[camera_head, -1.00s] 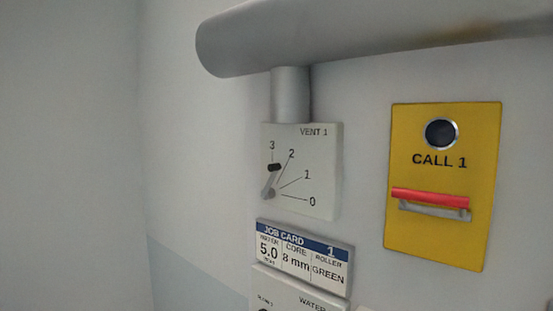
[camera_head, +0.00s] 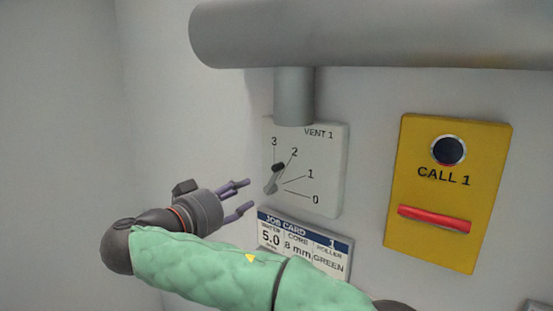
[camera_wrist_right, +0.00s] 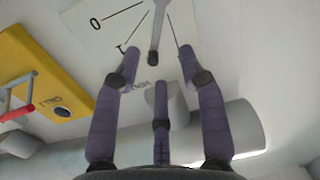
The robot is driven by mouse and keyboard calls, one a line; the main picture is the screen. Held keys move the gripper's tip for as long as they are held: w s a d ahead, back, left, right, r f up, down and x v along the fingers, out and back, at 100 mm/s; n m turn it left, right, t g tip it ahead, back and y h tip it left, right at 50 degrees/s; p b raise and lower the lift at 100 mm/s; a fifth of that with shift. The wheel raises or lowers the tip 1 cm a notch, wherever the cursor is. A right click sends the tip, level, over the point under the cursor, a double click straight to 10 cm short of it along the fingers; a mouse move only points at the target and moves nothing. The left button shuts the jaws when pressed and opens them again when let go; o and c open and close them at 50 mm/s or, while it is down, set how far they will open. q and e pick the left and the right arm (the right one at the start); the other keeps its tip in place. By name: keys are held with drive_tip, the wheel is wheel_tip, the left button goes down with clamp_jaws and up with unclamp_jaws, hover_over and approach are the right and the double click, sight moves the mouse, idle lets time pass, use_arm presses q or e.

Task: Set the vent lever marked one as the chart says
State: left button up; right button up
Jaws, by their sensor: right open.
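The vent lever (camera_head: 273,179) is a grey arm with a black knob on the white VENT 1 plate (camera_head: 330,165), marked 0 to 3. The lever points up and slightly right, about at the 2 mark. In the right wrist view the lever (camera_wrist_right: 158,25) lies between the line to 1 and another line on its right. My right gripper (camera_head: 248,195) is open and empty, left of the plate, with its fingers pointing toward the lever. In the wrist view the knob shows between the open fingers (camera_wrist_right: 159,60), apparently without contact. My left gripper is out of view. No vent chart shows.
A thick grey pipe (camera_head: 380,35) runs above the plate. A job card (camera_head: 305,245) below reads 5.0, 8 mm, GREEN. A yellow CALL 1 panel (camera_head: 490,190) with a red handle (camera_head: 435,219) is to the right. Open space lies left of the plate.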

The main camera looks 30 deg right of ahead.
sight(273, 171)
drive_tip(key=shift+m+g+h, duration=0.4)
drive_tip(key=shift+m+g, duration=0.1)
drive_tip(key=shift+m, duration=0.4)
drive_tip(key=d+r, duration=0.1)
drive_tip(key=d, duration=0.2)
drive_tip(key=w+d+r+p, duration=0.1)
drive_tip(key=d, duration=0.3)
drive_tip(key=w+d+r+p, duration=0.1)
drive_tip(key=d, duration=0.2)
drive_tip(key=shift+d+r, duration=0.2)
drive_tip(key=shift+d, duration=0.15)
clamp_jaws()
